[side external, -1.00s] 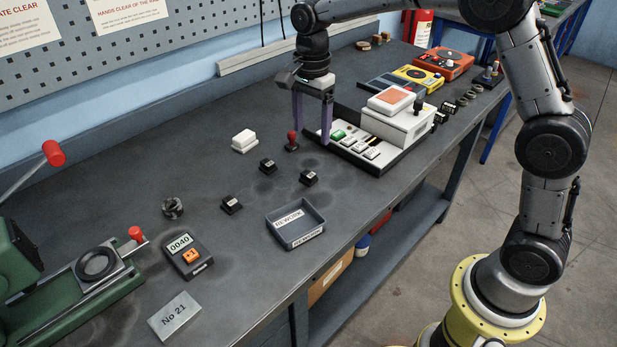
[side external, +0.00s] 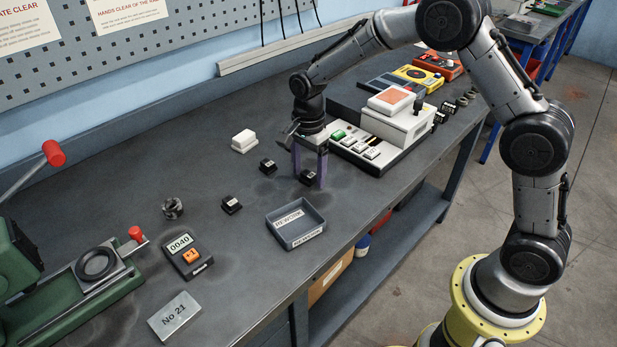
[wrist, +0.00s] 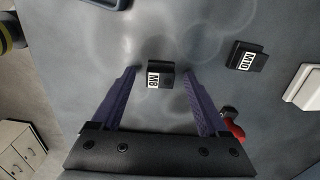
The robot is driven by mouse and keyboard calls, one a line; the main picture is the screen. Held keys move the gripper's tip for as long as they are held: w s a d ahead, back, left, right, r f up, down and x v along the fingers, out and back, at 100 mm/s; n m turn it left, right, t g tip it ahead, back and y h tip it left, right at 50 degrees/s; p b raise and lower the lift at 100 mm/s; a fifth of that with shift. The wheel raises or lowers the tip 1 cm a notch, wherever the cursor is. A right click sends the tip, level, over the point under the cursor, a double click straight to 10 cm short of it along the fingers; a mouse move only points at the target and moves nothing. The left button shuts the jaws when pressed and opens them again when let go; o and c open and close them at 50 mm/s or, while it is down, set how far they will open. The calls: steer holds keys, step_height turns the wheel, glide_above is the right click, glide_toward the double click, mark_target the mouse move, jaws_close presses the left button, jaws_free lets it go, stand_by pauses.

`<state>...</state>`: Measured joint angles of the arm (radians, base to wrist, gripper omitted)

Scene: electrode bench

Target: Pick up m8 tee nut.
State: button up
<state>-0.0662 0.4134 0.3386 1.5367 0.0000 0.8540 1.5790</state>
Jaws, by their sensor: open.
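The M8 piece is a small black block with a white "M8" label (wrist: 160,75). In the side view this black block (side external: 307,178) stands on the dark bench behind the grey tray. My gripper (side external: 308,182) is low over it, pointing down, with purple fingers apart on either side of the block. In the wrist view my gripper (wrist: 159,78) is open, and the block sits between the fingertips with a gap on each side. I cannot tell whether the fingertips touch the bench. A similar black block labelled M10 (wrist: 247,57) stands apart, to the right in the wrist view.
Two similar black blocks (side external: 267,166) (side external: 231,205) stand to the left. A grey REWORK tray (side external: 296,236) is in front. A white-topped block (side external: 244,141) and a button console (side external: 375,160) are behind. A red knob (wrist: 235,130) is close to the right finger.

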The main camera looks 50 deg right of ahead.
jaws_close()
stand_by(0.4)
